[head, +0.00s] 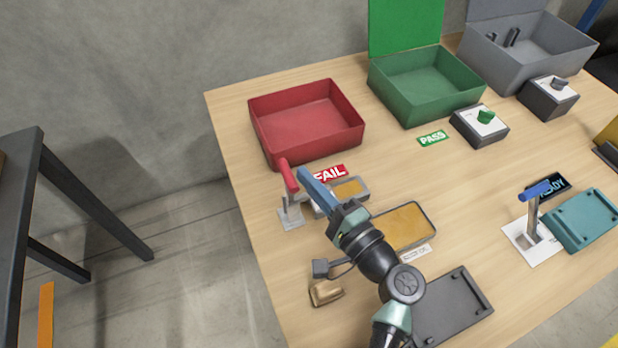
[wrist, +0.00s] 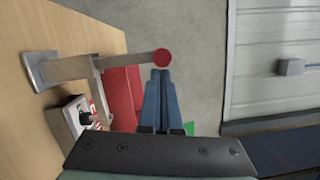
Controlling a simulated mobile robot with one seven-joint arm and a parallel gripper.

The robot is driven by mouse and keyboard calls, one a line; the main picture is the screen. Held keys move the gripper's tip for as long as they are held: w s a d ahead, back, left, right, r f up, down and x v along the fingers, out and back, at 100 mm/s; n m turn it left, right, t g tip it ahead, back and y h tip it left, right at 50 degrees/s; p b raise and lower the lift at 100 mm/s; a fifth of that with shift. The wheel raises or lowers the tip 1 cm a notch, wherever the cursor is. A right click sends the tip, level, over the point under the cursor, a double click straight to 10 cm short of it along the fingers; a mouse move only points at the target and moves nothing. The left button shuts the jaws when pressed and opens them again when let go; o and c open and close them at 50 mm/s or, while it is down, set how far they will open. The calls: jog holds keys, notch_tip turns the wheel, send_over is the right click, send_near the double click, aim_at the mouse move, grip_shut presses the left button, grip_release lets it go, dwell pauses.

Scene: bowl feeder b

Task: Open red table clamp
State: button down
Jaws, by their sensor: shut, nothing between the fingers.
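The red table clamp has a red handle (head: 288,176) standing nearly upright and a grey metal base (head: 291,217) near the left edge of the table. In the wrist view its round red handle end (wrist: 162,57) sits just beyond my fingertips, with its metal base plate (wrist: 36,70) at the left. My gripper (head: 303,172) has blue fingers pressed together and empty, just right of the red handle. It also shows in the wrist view (wrist: 160,73). I cannot tell whether the fingertips touch the handle.
A red bin (head: 270,142) stands behind the clamp, with a FAIL label (head: 330,173) in front. A small grey fixture with a tan top (head: 350,188) lies beside my fingers. A green bin (head: 405,107) and a blue-handled clamp (head: 533,212) are farther right.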

jog(key=shift+a, duration=0.1)
dwell(0.3)
jog(key=shift+s+a+n, duration=0.15)
jog(key=shift+a+n, duration=0.05)
jog(key=shift+n, duration=0.2)
jog(key=shift+s+a+r+n, duration=0.1)
jog(key=shift+a+n, duration=0.15)
jog(key=shift+n, duration=0.05)
jog(key=shift+s+a+r+n+g, duration=0.1)
jog(key=shift+s+a+n+g, duration=0.15)
jog(key=shift+a+n, duration=0.4)
jog(key=s+a+f+n+h+b, duration=0.2)
jog(key=a+n+b, duration=0.1)
jog(key=a+n, duration=0.3)
jog(key=shift+s+f+n+g+h, duration=0.25)
jog(key=shift+n+g+h, duration=0.2)
jog(key=shift+n, duration=0.9)
jog(key=shift+r, duration=0.1)
